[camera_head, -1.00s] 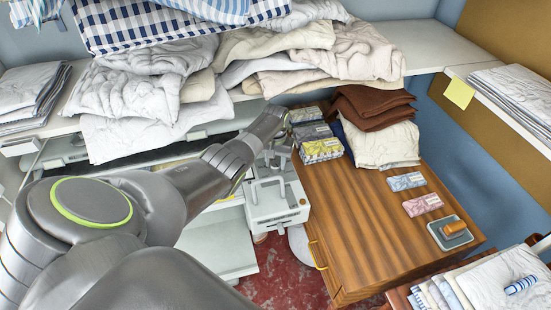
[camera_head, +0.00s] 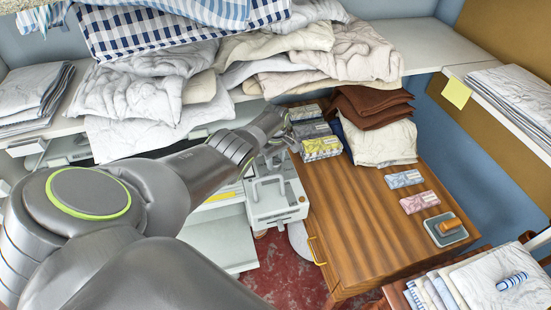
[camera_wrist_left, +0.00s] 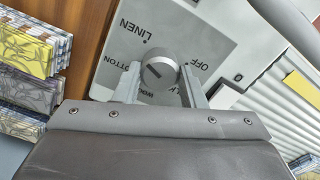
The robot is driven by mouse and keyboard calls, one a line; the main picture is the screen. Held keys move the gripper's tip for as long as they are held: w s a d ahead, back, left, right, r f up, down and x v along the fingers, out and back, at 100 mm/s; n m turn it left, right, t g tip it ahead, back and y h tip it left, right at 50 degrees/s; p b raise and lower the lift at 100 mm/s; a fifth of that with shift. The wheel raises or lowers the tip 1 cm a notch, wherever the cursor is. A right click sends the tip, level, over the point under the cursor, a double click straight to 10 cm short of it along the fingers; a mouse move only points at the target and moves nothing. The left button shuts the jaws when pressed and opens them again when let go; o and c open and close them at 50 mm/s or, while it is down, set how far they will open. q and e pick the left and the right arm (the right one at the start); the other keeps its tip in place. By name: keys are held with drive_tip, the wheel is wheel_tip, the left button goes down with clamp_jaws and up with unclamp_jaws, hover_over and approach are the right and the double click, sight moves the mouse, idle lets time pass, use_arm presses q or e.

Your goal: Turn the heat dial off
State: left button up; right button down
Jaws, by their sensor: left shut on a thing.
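The heat dial (camera_wrist_left: 158,72) is a round grey knob with a dark slot, on a pale panel (camera_wrist_left: 215,25) in the left wrist view. Printed words around it include LINEN, COTTON and OFF; another is partly covered. My left gripper (camera_wrist_left: 158,85) has one finger on each side of the knob and is shut on it. In the head view my left gripper (camera_head: 276,152) is small and partly hidden at the ironer's near end (camera_head: 275,207), and the dial cannot be made out there. My right gripper is not in view.
Crumpled linen (camera_head: 150,110) hangs over the shelf above the ironer. Red floor (camera_head: 285,270) shows between.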

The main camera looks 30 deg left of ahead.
use_arm(q)
drive_tip(key=n, duration=0.5)
drive_tip(key=shift+w+r+n+p, duration=0.1)
drive_tip(key=shift+r+n+p, duration=0.05)
drive_tip(key=shift+n+p, duration=0.15)
drive_tip(key=shift+n, duration=2.3)
drive_tip(key=o, duration=1)
